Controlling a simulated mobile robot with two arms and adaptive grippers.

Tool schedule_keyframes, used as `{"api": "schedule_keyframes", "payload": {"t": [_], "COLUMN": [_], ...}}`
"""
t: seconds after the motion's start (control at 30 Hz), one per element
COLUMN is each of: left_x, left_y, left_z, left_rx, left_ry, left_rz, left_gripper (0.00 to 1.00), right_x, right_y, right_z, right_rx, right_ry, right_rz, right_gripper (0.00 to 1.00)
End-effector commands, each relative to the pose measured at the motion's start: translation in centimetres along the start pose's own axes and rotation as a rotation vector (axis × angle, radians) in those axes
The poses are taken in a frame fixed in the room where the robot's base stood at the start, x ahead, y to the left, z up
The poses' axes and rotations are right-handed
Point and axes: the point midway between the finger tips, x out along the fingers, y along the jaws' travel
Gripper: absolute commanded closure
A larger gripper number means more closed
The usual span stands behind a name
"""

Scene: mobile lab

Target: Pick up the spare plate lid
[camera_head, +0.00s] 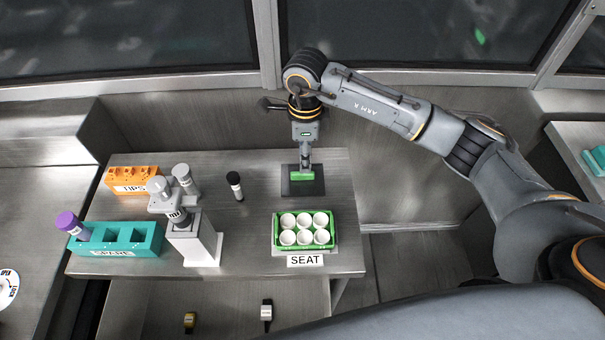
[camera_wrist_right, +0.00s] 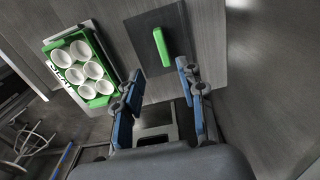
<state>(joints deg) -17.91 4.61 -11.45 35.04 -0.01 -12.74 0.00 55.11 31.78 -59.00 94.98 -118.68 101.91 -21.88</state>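The lid appears as a dark flat square (camera_head: 316,187) with a raised green bar handle (camera_head: 302,176), lying at the back right of the table. In the right wrist view the green handle (camera_wrist_right: 161,46) stands on the dark plate (camera_wrist_right: 150,25), just beyond the fingertips. My right gripper (camera_head: 305,165) points down above the handle. In the wrist view the blue-padded fingers of this gripper (camera_wrist_right: 160,70) are apart with nothing between them. The handle lines up with the gap. My left gripper is not in view.
A green tray of white cups (camera_head: 304,213) sits at the SEAT label, in front of the lid. A dark-capped vial (camera_head: 235,186), a grey and white instrument (camera_head: 195,245), an orange TIPS rack (camera_head: 120,174) and a teal SPARE rack (camera_head: 150,238) stand to the left.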

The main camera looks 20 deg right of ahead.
Motion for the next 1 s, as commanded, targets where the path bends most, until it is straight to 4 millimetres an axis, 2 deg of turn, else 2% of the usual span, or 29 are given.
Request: {"api": "schedule_keyframes", "payload": {"t": [0.17, 0.27, 0.47, 0.6, 0.83, 0.87, 1.0], "left_x": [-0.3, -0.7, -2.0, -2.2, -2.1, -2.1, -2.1], "left_y": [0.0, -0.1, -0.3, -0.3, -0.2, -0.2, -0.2], "left_z": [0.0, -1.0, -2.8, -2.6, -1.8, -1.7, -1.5], "left_rx": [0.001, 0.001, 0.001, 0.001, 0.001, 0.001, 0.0], "left_ry": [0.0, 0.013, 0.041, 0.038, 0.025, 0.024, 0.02], "left_rz": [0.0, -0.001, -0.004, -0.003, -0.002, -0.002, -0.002], "left_gripper": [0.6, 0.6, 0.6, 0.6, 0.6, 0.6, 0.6], "right_x": [1.5, 2.1, 5.2, 6.5, 6.7, 6.7, 6.7], "right_y": [0.0, 0.0, -0.3, -0.3, -0.4, -0.4, -0.4], "right_z": [0.0, 0.1, 0.4, 0.4, 0.4, 0.4, 0.4], "right_rx": [0.0, 0.0, 0.001, 0.001, -0.001, -0.001, -0.001], "right_ry": [0.0, 0.001, 0.001, 0.0, 0.0, 0.0, 0.0], "right_rz": [0.0, 0.002, 0.004, 0.001, -0.001, -0.001, -0.001], "right_gripper": [0.6, 0.6, 0.6, 0.6, 0.6, 0.62, 0.91]}}
